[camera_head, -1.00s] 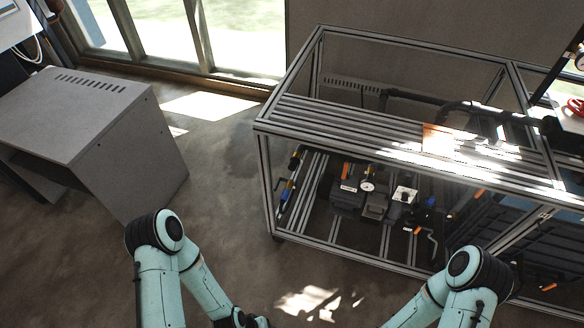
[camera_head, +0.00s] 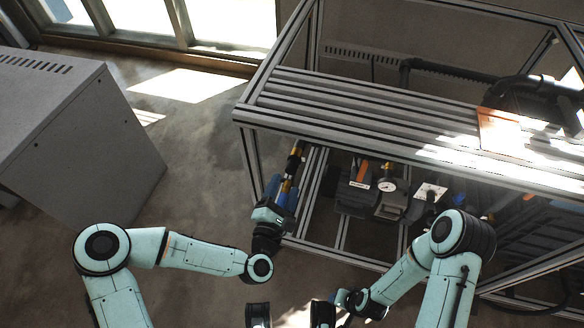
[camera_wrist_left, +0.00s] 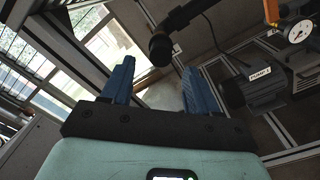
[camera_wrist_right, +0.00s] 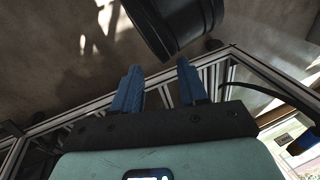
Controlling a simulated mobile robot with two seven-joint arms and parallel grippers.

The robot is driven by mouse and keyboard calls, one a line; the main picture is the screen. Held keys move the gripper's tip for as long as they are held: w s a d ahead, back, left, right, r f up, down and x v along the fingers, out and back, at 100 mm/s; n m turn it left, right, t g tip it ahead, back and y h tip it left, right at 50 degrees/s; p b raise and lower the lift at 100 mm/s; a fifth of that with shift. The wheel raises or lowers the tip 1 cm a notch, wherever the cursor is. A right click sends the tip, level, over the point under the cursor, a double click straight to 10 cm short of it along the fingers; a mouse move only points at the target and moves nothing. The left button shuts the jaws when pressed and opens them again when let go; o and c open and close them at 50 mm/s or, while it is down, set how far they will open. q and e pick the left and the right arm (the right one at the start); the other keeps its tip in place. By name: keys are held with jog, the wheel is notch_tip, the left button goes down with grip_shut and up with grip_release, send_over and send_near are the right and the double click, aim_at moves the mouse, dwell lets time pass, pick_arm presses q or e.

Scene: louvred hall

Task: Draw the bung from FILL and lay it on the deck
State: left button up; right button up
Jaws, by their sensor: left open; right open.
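My left gripper (camera_head: 282,188) is open at the near left corner of the metal frame, with its blue fingers by an upright pipe (camera_head: 293,163) with a yellow band. In the left wrist view, a dark round-ended pipe piece (camera_wrist_left: 160,50) lies between and just beyond the open fingers (camera_wrist_left: 158,68), with no visible grip on it. A small white label beside it is too small to read, so I cannot tell whether this is FILL or its bung. My right gripper (camera_wrist_right: 159,69) is open and empty in its wrist view. The slatted deck (camera_head: 340,115) tops the frame.
A grey motor with a white label (camera_wrist_left: 260,73) and a gauge (camera_head: 387,184) stand under the deck. An orange-brown plate (camera_head: 498,130) and black hoses (camera_head: 450,70) are on the right. A grey cabinet (camera_head: 85,140) stands left; floor between is clear.

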aim_at(290, 172)
pick_arm(q)
jog(key=shift+b+x, duration=0.65)
jog(key=shift+x, duration=3.1)
pick_arm(e)
jog(key=shift+w+d+f+t, duration=0.15)
jog(key=shift+w+d+f, duration=0.2)
jog(key=shift+w, duration=0.25)
jog(key=shift+w+d+f+t, duration=0.2)
jog(key=shift+w+f, duration=0.25)
jog(key=shift+w, duration=0.15)
pick_arm(q)
jog(key=shift+f, duration=0.15)
grip_shut()
